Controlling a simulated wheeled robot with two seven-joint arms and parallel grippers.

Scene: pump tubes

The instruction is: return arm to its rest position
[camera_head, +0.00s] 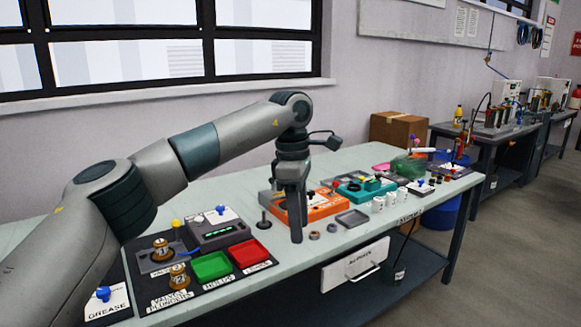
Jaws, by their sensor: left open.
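My left arm (232,135) comes in from the left and reaches out over the workbench (335,182). My left gripper (297,238) hangs straight down at the arm's end, over the front part of the bench. It is open, and I see nothing held in it. It covers part of the orange tray (325,206) behind it. My right gripper is not in view.
A green tray (211,266) and a red tray (249,253) lie left of the gripper, with brass parts (178,276) beside them. A teal tray (362,189), a grey tray (352,219) and white cups (378,204) stand to the right. A cardboard box (398,130) is behind.

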